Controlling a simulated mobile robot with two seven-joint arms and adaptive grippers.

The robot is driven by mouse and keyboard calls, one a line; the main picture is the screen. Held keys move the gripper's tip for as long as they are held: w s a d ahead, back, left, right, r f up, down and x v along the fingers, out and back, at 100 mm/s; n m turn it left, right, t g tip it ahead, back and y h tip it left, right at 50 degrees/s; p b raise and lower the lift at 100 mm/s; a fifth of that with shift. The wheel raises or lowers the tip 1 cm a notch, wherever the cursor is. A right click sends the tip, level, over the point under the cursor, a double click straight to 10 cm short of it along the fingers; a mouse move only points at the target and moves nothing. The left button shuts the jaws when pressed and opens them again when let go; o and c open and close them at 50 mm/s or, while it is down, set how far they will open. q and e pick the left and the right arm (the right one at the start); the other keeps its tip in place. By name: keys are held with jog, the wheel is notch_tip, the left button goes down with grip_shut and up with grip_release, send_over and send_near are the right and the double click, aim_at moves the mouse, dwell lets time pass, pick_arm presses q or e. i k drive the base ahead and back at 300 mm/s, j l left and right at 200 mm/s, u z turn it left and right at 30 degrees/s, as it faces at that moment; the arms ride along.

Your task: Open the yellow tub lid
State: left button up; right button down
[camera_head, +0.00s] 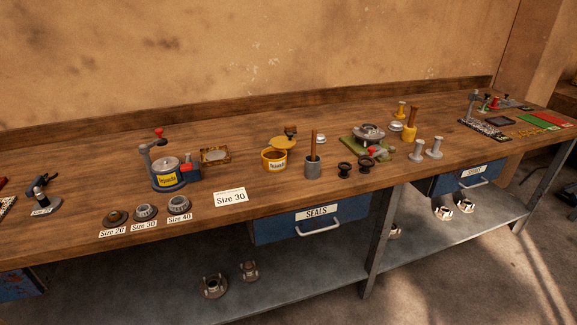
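A small yellow tub (274,166) with a printed label stands upright on the wooden workbench, near the middle of the view. Its dark top looks uncovered, with a yellow rim. A yellow disc like a lid (283,142) shows just behind the tub, with a brown knob-like piece (290,131) above it. I cannot tell whether the disc is joined to the tub. Neither of my grippers is in view.
A grey cup (312,168) with a wooden handle stands close right of the tub, beside black spools (345,169). A red-handled blue device (168,172) stands left. The SEALS drawer (312,219) is below. Bench space in front of the tub is mostly clear.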

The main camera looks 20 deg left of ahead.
aim_at(282, 142)
jog(key=i+j+z, duration=0.15)
jog(key=z, duration=0.3)
jog(key=i+j+z, duration=0.15)
jog(key=z, duration=0.3)
